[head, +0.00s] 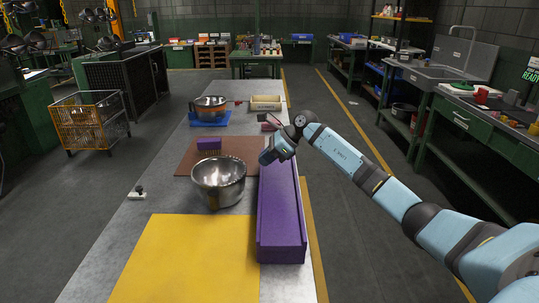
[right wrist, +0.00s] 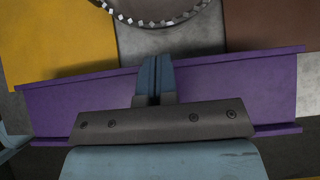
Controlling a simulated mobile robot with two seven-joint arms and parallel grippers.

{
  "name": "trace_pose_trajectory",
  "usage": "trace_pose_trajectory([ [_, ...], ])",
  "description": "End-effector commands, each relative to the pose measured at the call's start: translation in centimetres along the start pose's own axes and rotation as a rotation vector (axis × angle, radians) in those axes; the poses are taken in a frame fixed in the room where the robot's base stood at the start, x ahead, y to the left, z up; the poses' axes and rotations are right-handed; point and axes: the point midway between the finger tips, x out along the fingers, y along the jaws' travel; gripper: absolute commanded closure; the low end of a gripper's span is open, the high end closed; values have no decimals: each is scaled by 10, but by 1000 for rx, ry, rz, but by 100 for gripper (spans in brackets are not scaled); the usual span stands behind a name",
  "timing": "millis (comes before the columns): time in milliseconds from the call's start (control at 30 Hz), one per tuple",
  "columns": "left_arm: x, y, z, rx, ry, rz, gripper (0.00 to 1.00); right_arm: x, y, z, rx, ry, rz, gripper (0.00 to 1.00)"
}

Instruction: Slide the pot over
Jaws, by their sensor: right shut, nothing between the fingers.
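A shiny metal pot (head: 219,182) stands upright on the table, between the yellow mat (head: 190,260) and the brown mat (head: 190,168), overlapping the brown mat's near edge in the picture. Its rounded edge shows at the top of the right wrist view (right wrist: 155,14). My right gripper (head: 265,160) is at the far right of the pot, over the purple channel (head: 281,215). In the right wrist view its fingers (right wrist: 157,62) are together and empty, pointing toward the pot, with some grey table between. My left gripper is not in view.
A purple block (head: 209,144) is on the brown mat. A small white-based black knob (head: 138,193) lies at the left edge. The yellow mat is clear.

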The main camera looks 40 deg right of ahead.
Motion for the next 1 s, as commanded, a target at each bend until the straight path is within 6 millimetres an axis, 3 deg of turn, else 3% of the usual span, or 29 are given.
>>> trace_pose_trajectory([
  [100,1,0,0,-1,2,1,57,23,0,0,2,-2,2,100],
  [300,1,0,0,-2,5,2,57,46,0,0,1,-1,2,100],
  [767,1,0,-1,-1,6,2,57,52,0,0,0,0,0,100],
  [867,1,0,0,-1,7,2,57,59,0,7,0,0,0,100],
  [1000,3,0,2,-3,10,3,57,83,0,31,-3,-2,2,100],
])
